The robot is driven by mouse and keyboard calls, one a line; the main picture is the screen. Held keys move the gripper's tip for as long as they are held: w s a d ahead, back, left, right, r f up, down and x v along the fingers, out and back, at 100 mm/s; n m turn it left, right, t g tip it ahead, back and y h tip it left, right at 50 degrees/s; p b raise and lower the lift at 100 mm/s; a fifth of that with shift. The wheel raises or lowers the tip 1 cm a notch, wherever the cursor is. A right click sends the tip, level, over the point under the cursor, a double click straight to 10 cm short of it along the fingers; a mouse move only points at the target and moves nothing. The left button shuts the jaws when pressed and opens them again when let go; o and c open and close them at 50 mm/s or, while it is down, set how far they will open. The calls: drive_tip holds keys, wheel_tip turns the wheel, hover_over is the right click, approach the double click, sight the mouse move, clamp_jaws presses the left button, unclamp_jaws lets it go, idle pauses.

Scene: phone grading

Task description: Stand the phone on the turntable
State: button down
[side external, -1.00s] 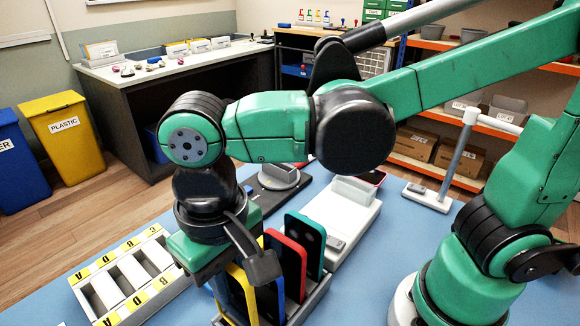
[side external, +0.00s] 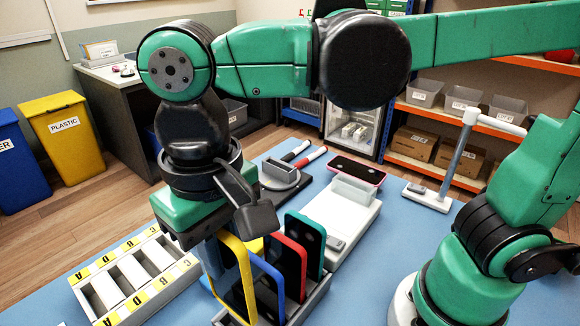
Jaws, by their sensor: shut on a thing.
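My gripper (side external: 212,262) points down at the front and is shut on the yellow-rimmed phone (side external: 236,285), which stands upright, slightly tilted in the picture. The phone is at the left end of a row of upright phones in a grey rack (side external: 318,297). I cannot tell whether its lower edge is clear of the rack. The turntable (side external: 283,184), a round grey disc on a dark base, is behind the rack. A grey slotted holder (side external: 280,172) stands on it, with no phone visible in it.
Blue (side external: 268,290), red (side external: 290,265) and teal (side external: 310,245) phones stand close beside the held one. A lettered white tray (side external: 135,275) lies left. A white box (side external: 345,207) and a pink-rimmed phone (side external: 357,170) are right of the turntable. A grey post stand (side external: 455,165) is further right.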

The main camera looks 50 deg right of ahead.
wheel_tip(320, 180, up, 6)
drive_tip(key=shift+f, duration=0.25)
drive_tip(key=w+d+r, duration=0.1)
drive_tip(key=w+d, duration=1.8)
drive_tip(key=d, duration=0.1)
drive_tip(key=w+d+f, duration=0.1)
drive_tip(key=d+f, duration=0.1)
drive_tip(key=d, duration=0.9)
wheel_tip(320, 180, down, 7)
drive_tip(key=shift+f, duration=0.2)
drive_tip(key=shift+a+f, duration=0.1)
drive_tip(key=shift+f, duration=0.25)
drive_tip(key=shift+f, duration=0.65)
drive_tip(key=shift+f, duration=0.15)
